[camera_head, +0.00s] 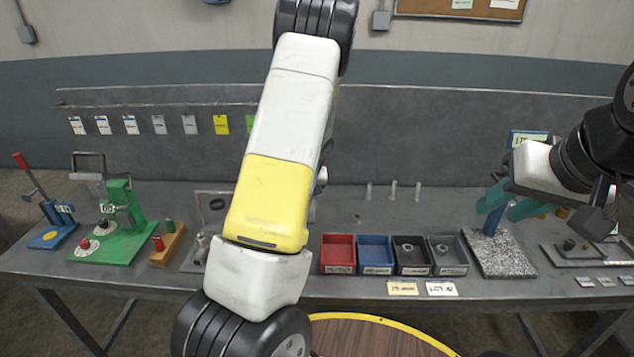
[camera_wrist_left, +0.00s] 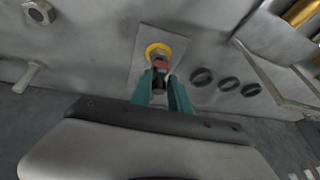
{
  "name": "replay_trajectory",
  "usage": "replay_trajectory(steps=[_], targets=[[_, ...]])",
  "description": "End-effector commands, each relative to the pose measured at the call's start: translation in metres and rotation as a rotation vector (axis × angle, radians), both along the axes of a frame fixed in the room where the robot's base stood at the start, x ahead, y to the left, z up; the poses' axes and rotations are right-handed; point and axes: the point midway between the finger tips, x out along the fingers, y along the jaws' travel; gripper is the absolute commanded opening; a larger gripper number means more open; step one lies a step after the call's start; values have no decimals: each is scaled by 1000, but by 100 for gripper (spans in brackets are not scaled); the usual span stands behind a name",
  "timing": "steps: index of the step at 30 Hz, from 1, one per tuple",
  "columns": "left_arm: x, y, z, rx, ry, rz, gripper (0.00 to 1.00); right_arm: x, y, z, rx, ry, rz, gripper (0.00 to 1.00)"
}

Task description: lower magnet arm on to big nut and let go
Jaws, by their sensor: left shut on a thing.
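In the left wrist view, the teal fingers of my left gripper (camera_wrist_left: 161,91) are shut on a small dark and reddish piece (camera_wrist_left: 160,66), which may be the end of the magnet arm. It overlaps a yellow ring (camera_wrist_left: 153,48) on a grey plate (camera_wrist_left: 146,75); I cannot tell whether it touches. A large hex nut (camera_wrist_left: 38,12) lies apart at the upper left, possibly the big nut. My left gripper is hidden behind my arm in the head view. My right gripper (camera_head: 508,203) is open at the right, by a blue upright (camera_head: 494,221) on a speckled slab (camera_head: 502,257).
Dark rings (camera_wrist_left: 228,82) and a bolt (camera_wrist_left: 28,76) lie nearby in the left wrist view. Red (camera_head: 338,255), blue (camera_head: 375,255) and dark bins stand at the bench middle. A green fixture (camera_head: 122,220) stands left. My arm hides part of the bench.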

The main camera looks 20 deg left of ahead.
Motion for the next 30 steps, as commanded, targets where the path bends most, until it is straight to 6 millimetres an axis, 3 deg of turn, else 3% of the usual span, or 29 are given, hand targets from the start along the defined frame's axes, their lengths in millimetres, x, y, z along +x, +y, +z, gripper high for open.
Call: replay_trajectory(steps=[9,28,29,30], targets=[[-7,0,-20,2,16,2,0,0,0,0,0,0,0,36],[-9,-1,-27,2,19,2,0,0,0,0,0,0,0,36],[-9,-1,-27,1,20,2,25,0,0,0,0,0,0,36],[-9,-1,-27,1,20,2,33,0,0,0,0,0,0,36]])
